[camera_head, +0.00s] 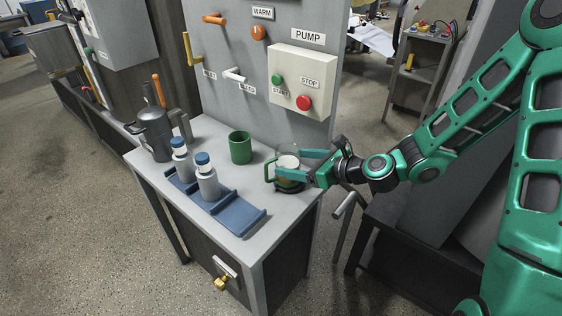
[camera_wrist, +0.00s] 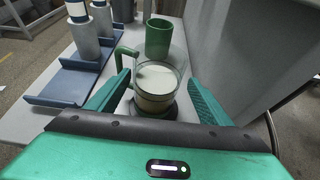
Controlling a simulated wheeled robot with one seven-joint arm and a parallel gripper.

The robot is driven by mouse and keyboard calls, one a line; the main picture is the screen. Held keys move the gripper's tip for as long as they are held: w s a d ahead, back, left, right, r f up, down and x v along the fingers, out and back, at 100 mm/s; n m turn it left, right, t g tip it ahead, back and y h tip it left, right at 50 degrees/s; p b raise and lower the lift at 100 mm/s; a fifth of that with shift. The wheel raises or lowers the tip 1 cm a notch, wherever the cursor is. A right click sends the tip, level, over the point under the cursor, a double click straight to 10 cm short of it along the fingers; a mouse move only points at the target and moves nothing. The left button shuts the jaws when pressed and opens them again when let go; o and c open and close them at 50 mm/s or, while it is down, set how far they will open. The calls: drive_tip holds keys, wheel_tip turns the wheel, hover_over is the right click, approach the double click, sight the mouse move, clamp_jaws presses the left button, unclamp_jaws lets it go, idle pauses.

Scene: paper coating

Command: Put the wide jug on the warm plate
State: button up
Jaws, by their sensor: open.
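A clear glass jug (camera_head: 288,162) with a green handle, holding pale liquid, stands upright at the right end of the grey bench; it looks like the wide jug. It also shows in the wrist view (camera_wrist: 156,88). A dark round plate (camera_head: 290,187) lies directly under it, and the jug appears to rest on it; this looks like the warm plate. My gripper (camera_head: 289,164) is open, with one finger on each side of the jug. In the wrist view the fingers (camera_wrist: 158,82) stand apart from the glass. The jug's lower part is partly hidden by a finger in the head view.
A green cup (camera_head: 240,147) stands just left of the jug. Two white bottles with blue caps stand on a blue rack (camera_head: 236,212). A dark grey can (camera_head: 154,133) stands at the far left. A panel (camera_head: 262,72) with levers and a pump box rises behind.

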drive_tip(key=shift+v, duration=2.65)
drive_tip(key=s+d+n+g+h, duration=0.25)
drive_tip(key=s+d+n, duration=0.2)
drive_tip(key=d, duration=0.35)
drive_tip(key=s+d+f+n+g+h, duration=0.1)
drive_tip(key=s+d+n+h, duration=0.2)
drive_tip(key=d+n, duration=0.35)
drive_tip(key=s+d+n+g+h, duration=0.2)
drive_tip(key=s+d+n+h, duration=0.15)
drive_tip(key=d, duration=0.55)
drive_tip(key=s+d+r+n+g, duration=0.1)
drive_tip(key=s+d+r, duration=0.2)
drive_tip(key=s, duration=0.3)
drive_tip(key=s+d+r+n+h, duration=0.1)
drive_tip(key=s+d+r+n, duration=0.1)
drive_tip(key=s, duration=0.4)
drive_tip(key=s+d+r+n+g, duration=0.1)
drive_tip(key=s+d+r, duration=0.3)
drive_tip(key=s, duration=0.3)
drive_tip(key=shift+d+n+g, duration=0.35)
drive_tip(key=shift+d, duration=0.25)
drive_tip(key=shift+s, duration=0.1)
